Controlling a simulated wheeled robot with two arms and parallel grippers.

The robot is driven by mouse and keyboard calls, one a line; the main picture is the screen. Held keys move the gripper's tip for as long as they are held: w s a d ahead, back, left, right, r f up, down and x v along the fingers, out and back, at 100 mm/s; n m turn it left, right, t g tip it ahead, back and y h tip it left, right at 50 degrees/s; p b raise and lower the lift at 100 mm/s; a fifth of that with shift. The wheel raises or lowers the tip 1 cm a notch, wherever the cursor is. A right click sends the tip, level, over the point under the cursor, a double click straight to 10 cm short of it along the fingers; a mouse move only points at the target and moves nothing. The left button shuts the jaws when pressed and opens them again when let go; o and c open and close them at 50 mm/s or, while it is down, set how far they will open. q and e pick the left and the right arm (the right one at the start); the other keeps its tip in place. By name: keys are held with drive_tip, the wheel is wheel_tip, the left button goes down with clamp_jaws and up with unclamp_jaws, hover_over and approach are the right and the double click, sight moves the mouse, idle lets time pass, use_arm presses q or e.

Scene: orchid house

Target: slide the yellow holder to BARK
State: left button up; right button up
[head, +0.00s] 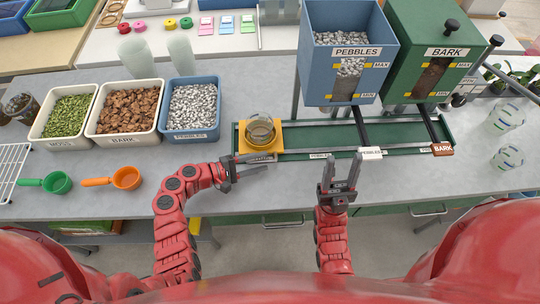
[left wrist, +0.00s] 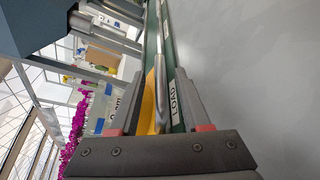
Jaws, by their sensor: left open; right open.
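The yellow holder (head: 272,147) sits at the left end of the green rail (head: 310,143), with a clear glass jar (head: 260,131) on it. My left gripper (head: 238,165) is open at the holder's front left edge; in the left wrist view the yellow holder (left wrist: 149,100) shows between its fingers, beside the rail. I cannot tell whether it touches. The BARK label (head: 442,149) is at the rail's right end, below the green BARK hopper (head: 431,60). My right gripper (head: 340,172) is open and empty in front of the rail, near the white PEBBLES tab (head: 370,153).
The blue PEBBLES hopper (head: 340,30) stands over the rail's middle. Bins of moss (head: 45,135), bark (head: 100,133) and pebbles (head: 190,136) stand left of the rail. Green (head: 57,183) and orange (head: 126,178) scoops lie in front. Clear cups (head: 505,118) stand at right.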

sight(270, 160)
use_arm(q)
drive_tip(key=x, duration=0.4)
drive_tip(key=shift+p, duration=0.35)
drive_tip(key=shift+f, duration=0.1)
clamp_jaws()
drive_tip(key=shift+s+f, duration=0.2)
drive_tip(key=shift+f, duration=0.05)
idle(0.8)
